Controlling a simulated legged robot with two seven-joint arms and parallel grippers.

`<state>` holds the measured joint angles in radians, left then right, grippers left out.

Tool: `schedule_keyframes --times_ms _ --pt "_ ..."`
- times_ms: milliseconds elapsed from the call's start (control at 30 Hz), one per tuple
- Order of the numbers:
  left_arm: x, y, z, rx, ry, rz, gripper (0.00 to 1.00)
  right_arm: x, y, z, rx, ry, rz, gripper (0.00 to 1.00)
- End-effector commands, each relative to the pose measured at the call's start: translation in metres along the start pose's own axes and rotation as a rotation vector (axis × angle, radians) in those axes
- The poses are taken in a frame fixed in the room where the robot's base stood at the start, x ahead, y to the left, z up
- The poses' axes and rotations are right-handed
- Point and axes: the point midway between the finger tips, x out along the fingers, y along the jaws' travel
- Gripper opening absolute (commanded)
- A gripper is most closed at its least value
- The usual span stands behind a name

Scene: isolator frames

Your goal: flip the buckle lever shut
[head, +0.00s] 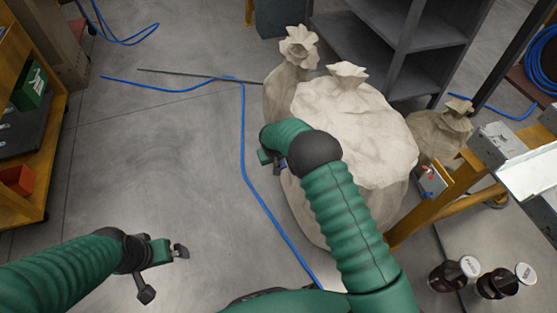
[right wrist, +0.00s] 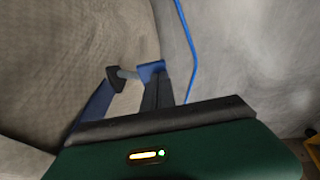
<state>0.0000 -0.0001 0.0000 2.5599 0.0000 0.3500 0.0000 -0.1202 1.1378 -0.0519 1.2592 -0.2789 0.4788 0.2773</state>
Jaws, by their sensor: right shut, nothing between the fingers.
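A small grey-and-blue fitting with a red part (head: 431,180) sits on the yellow frame at the right in the head view. It may carry the buckle lever, but it is too small to tell the lever's position. My right gripper (head: 273,160) is left of the large sack, well away from that fitting, and partly hidden by my own arm. In the right wrist view its blue fingers (right wrist: 134,73) are shut and empty, beside the sack's cloth. My left gripper (head: 179,251) is over bare floor at the lower left; its jaw opening is unclear.
A large tied sack (head: 365,130) stands close to my right arm, with smaller sacks (head: 292,75) (head: 437,132) beside it. A blue hose (head: 243,150) crosses the floor. Two dark jars (head: 448,277) (head: 497,284) stand lower right. Floor at left is mostly clear.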

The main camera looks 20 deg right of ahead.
Motion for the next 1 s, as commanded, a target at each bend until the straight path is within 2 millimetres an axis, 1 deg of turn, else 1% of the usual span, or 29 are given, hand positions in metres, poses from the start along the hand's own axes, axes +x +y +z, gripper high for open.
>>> schedule_keyframes --times_ms 33,133,300,433,1000 --pt "0.005 0.000 0.001 0.000 0.000 0.000 1.00 0.006 -0.005 0.003 -0.018 -0.002 0.033 0.00" --pt "0.012 0.000 0.003 0.000 0.000 0.000 1.00 0.013 -0.010 0.005 -0.038 -0.001 0.104 0.00" --pt "0.023 0.000 0.006 0.000 0.000 0.000 1.00 0.022 -0.015 0.007 -0.071 0.001 0.219 0.00" --pt "0.028 0.000 0.007 0.000 0.000 0.000 1.00 0.027 -0.018 0.009 -0.091 -0.001 0.292 0.00" --pt "0.032 0.000 0.007 0.000 0.000 0.000 1.00 0.036 -0.019 0.012 -0.084 -0.004 0.286 0.00"
